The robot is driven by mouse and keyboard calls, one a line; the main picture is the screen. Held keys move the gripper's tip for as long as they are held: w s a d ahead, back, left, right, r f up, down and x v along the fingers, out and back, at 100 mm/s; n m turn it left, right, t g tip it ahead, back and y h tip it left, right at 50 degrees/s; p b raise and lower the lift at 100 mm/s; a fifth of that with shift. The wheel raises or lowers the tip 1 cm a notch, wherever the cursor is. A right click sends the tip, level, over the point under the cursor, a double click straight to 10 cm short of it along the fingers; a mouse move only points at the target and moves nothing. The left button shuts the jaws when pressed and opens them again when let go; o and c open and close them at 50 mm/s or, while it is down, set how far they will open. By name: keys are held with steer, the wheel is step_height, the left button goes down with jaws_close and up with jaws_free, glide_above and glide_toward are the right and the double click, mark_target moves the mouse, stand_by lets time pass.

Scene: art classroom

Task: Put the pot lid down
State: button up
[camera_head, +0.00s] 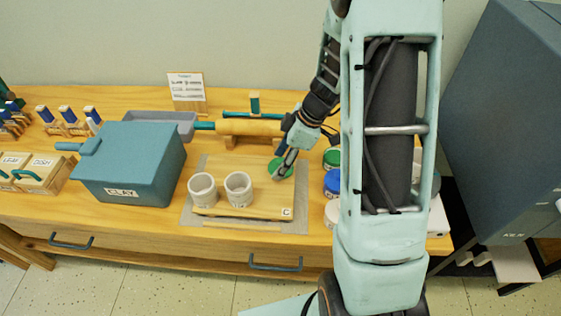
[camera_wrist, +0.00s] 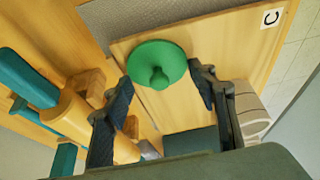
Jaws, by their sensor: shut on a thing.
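The pot lid is a round green disc with a knob in its middle. In the wrist view the lid (camera_wrist: 172,54) lies between and just past my fingertips, knob toward me. In the head view the lid (camera_head: 275,167) shows at the end of my gripper (camera_head: 283,168), partly hidden by the fingers. My gripper (camera_wrist: 160,88) is shut on the lid. The lid is over the right part of a wooden board (camera_head: 262,205) marked C; I cannot tell whether it touches the board.
Two pale cups (camera_head: 202,190) stand on the board's left part, on a grey mat (camera_head: 187,217). A blue CLAY box (camera_head: 130,165) is to the left. A rolling pin (camera_head: 250,127) lies behind. Lidded jars (camera_head: 332,182) stand close on the right.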

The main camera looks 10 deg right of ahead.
steer(key=shift+f+b, duration=0.15)
steer(key=shift+b, duration=0.15)
steer(key=o, duration=0.8)
steer(key=shift+o, duration=0.2)
steer(key=shift+r+p, duration=0.35)
steer(key=shift+p, duration=0.1)
steer(key=v, duration=1.1)
steer(key=shift+d+r, duration=0.25)
steer(key=shift+r, duration=0.05)
